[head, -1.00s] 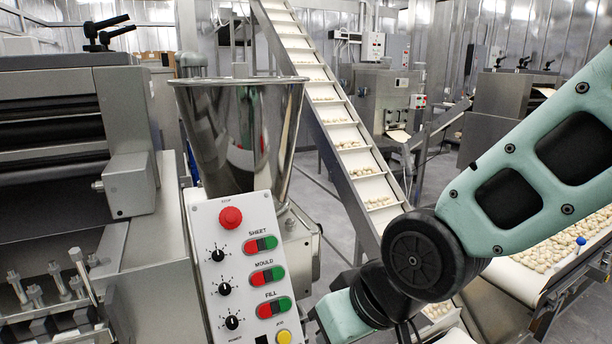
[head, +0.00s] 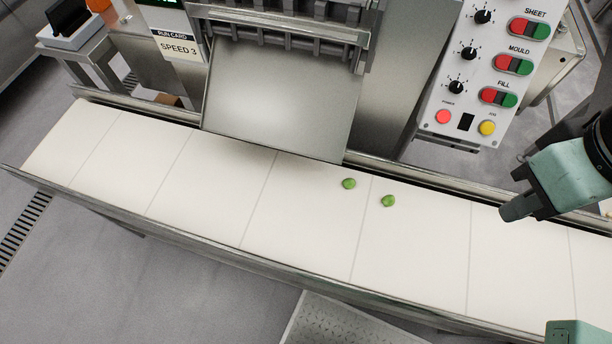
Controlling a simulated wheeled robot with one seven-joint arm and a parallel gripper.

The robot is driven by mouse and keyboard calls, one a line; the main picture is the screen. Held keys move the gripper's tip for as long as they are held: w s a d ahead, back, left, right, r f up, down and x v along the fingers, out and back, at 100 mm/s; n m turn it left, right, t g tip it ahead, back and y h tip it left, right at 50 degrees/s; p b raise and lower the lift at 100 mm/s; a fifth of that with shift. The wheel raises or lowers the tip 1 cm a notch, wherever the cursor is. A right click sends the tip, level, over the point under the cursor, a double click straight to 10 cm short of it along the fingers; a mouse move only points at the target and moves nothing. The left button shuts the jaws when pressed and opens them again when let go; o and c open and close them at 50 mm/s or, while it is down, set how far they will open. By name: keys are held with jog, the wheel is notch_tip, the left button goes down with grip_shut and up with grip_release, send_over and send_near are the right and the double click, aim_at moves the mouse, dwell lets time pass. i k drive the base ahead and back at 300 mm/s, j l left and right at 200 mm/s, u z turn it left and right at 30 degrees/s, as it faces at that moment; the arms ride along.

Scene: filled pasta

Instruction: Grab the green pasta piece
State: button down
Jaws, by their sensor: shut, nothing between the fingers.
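Two small round green pasta pieces lie on the white conveyor belt (head: 210,200) in the head view, just in front of the metal chute. The left green piece (head: 349,183) is nearer the chute's lip. The right green piece (head: 388,201) lies a little to its right and nearer to me; the two are apart. My gripper (head: 508,212) is the dark end of my teal wrist at the right, seen small and from the side. It is shut and empty, over the belt's right part and well to the right of both pieces.
A metal chute (head: 280,100) slopes down to the belt's far edge. A control panel (head: 480,75) with knobs and buttons stands behind the belt, close to my wrist. A metal rail (head: 200,251) runs along the near edge. The belt left of the pieces is bare.

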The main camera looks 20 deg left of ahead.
aim_at(349, 182)
jog(key=j+u, duration=0.1)
jog(key=u, duration=0.65)
jog(key=i+j, duration=0.15)
jog(key=j, duration=0.45)
jog(key=i+j+z, duration=0.15)
jog(key=j, duration=0.45)
jog(key=i+j, duration=0.1)
jog(key=j, duration=0.5)
jog(key=i+j+z, duration=0.1)
jog(key=j, duration=0.5)
